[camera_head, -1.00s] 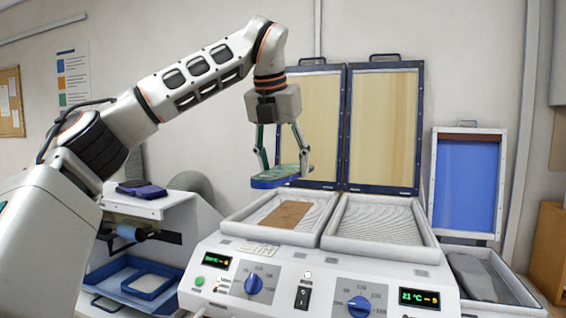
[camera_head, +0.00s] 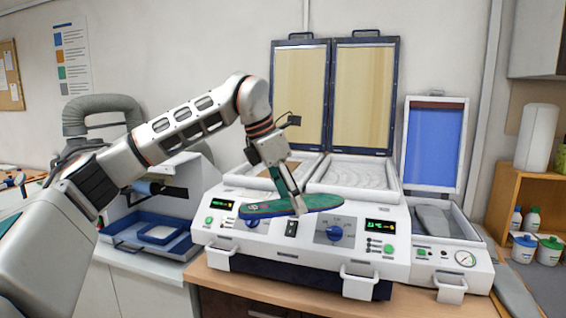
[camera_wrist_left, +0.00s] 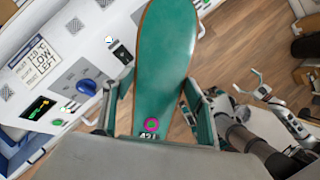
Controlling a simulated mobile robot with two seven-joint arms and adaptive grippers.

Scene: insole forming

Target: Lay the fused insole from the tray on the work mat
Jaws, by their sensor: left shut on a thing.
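The fused insole (camera_head: 328,201) is long and green with a blue edge, held in the air in front of the forming machine. My left gripper (camera_head: 298,205) is shut on it, reaching down from above. In the left wrist view the insole (camera_wrist_left: 165,50) lies between the two fingers, with a pink ring and a size mark near its closer end. A grey and black jointed part at the right of that view may be my right arm; its jaw state is unclear. I cannot make out the work mat in these views.
A wooden shelf (camera_head: 498,205) with bottles and tubs is at far right. A wooden counter edge (camera_head: 225,283) runs in front.

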